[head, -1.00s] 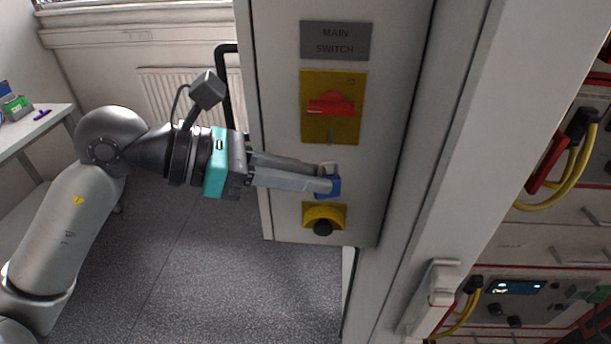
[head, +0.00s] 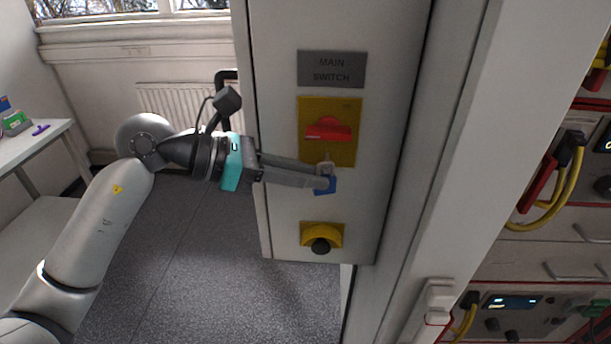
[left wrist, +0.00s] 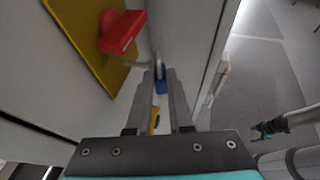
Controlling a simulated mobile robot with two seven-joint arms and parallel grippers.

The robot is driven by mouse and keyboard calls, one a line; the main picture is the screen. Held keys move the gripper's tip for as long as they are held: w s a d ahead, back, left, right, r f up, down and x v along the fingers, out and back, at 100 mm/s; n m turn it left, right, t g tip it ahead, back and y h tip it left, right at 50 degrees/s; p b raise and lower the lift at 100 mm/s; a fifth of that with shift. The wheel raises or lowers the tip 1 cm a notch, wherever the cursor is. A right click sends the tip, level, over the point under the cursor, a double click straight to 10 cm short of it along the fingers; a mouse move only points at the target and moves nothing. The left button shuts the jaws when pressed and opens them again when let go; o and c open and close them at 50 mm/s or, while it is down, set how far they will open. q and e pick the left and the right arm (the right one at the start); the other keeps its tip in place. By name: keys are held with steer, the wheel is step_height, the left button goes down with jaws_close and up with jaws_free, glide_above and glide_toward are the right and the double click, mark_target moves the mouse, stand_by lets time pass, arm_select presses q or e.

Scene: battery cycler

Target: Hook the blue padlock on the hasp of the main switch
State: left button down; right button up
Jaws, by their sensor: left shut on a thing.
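My left gripper (head: 325,178) is shut on the blue padlock (head: 327,187), just below the yellow plate of the main switch (head: 310,148). The padlock's light shackle (head: 325,168) points up and lies close to the hasp at the plate's lower edge. I cannot tell whether the shackle is through the hasp. The red switch handle (head: 328,128) lies about level. In the left wrist view the padlock (left wrist: 161,87) shows between the fingertips (left wrist: 160,80), with the red handle (left wrist: 122,31) at upper left.
A yellow box with a black knob (head: 321,236) is on the panel below the padlock. A MAIN SWITCH sign (head: 331,69) is above. A rack with yellow cables (head: 563,185) stands at the right. A side table (head: 40,143) is at the far left.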

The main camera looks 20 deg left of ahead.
arm_select(q)
steer(key=w, duration=0.2)
steer(key=shift+w+a+r, duration=0.25)
steer(key=shift+w+a, duration=0.1)
steer(key=shift+a, duration=0.05)
steer(key=shift+w+f+b, duration=0.25)
steer(key=shift+f+b, duration=0.25)
steer(key=shift+f, duration=0.2)
steer(key=shift+f, duration=0.15)
steer(key=c, duration=0.7)
jaws_free()
steer(key=shift+s, duration=0.1)
steer(key=shift+c, duration=0.2)
